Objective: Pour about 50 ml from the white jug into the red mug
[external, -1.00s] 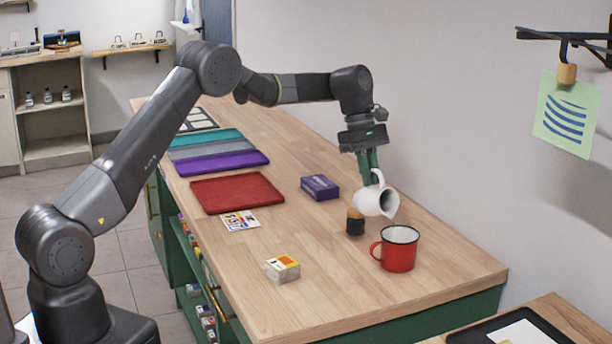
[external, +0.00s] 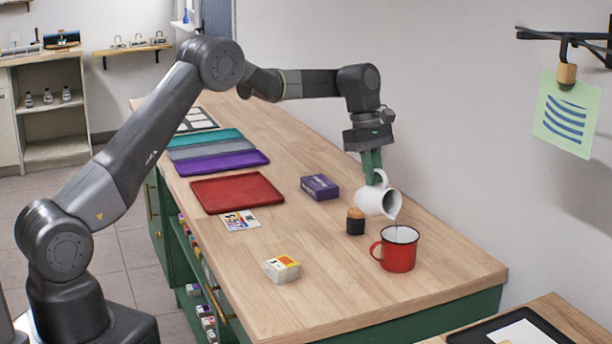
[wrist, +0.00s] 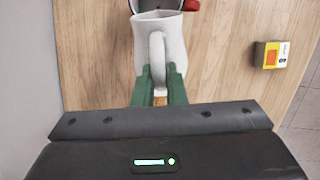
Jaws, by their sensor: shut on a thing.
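The white jug (external: 372,201) is held above the counter, tilted with its mouth toward the lower right. My gripper (external: 372,166) is shut on the jug's handle; the wrist view shows the green fingers (wrist: 159,92) on either side of the handle (wrist: 157,58). A thin stream (external: 396,224) runs from the jug's lip down into the red mug (external: 397,256). The mug stands upright on the counter, its handle to the left, below and right of the jug. Only a bit of the mug (wrist: 191,5) shows in the wrist view. The liquid level inside it cannot be told.
A small black pot with a tan top (external: 355,222) stands close left of the mug. A purple box (external: 320,187), a red tray (external: 236,193), a card (external: 240,220) and a small white-yellow box (external: 282,269) lie farther left. The counter's front right (external: 440,270) is clear.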

